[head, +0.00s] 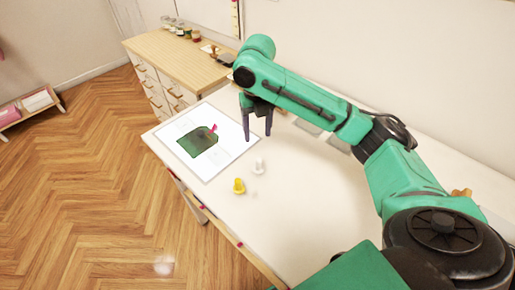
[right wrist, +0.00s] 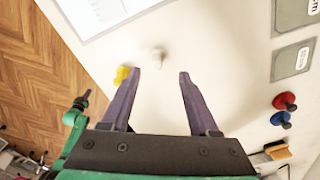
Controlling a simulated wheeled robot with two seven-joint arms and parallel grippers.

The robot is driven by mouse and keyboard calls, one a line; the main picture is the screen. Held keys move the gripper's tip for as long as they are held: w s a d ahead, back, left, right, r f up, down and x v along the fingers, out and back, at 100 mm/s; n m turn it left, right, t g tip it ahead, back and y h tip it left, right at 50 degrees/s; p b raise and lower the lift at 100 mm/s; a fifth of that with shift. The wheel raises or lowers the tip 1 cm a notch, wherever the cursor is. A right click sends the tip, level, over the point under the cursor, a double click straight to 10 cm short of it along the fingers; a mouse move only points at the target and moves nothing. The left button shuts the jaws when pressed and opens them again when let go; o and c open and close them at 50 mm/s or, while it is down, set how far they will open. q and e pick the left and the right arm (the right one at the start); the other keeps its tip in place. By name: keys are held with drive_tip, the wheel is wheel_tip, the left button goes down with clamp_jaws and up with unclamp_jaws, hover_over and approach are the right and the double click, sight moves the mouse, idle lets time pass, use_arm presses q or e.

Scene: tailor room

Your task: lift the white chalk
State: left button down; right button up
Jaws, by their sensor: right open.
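The white chalk (head: 259,166) stands on the white table, just behind and right of the yellow chalk (head: 239,186) in the head view. My right gripper (head: 257,138) is open and empty, pointing down above the table near the white chalk, not touching it. In the right wrist view, the white chalk (right wrist: 158,58) shows beyond the gap between the fingertips (right wrist: 160,72), and the yellow chalk (right wrist: 122,76) is just left of the left finger. A small green arm with a dark tip (right wrist: 86,97) at the left edge seems to be my left one; its jaw state is unclear.
A white sheet with a green pattern piece (head: 198,141) lies left of the chalks. Grey squares (right wrist: 293,59) and red (right wrist: 285,101) and blue (right wrist: 281,118) knobbed pieces lie to the right. A wooden cabinet (head: 178,63) stands behind. The table around the chalks is clear.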

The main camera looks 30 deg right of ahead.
drive_tip(key=p, duration=0.1)
hover_over(259, 159)
drive_tip(key=s+a, duration=0.1)
wheel_tip(259, 159, down, 5)
drive_tip(key=shift+s+r, duration=0.1)
drive_tip(key=f, duration=0.2)
drive_tip(key=w+p, duration=0.1)
drive_tip(key=shift+d+f, duration=0.4)
wheel_tip(259, 159, down, 3)
drive_tip(key=shift+w+f+p, duration=0.1)
drive_tip(key=shift+f+p, duration=0.1)
drive_tip(key=shift+p, duration=0.5)
drive_tip(key=shift+f, duration=0.4)
drive_tip(key=shift+s+a, duration=0.1)
drive_tip(key=shift+s, duration=0.1)
drive_tip(key=c, duration=0.3)
drive_tip(key=shift+w+f, duration=0.1)
clamp_jaws()
use_arm(q)
drive_tip(key=s+r, duration=0.1)
drive_tip(key=s+a+r, duration=0.1)
drive_tip(key=s+r, duration=0.1)
drive_tip(key=shift+r, duration=0.3)
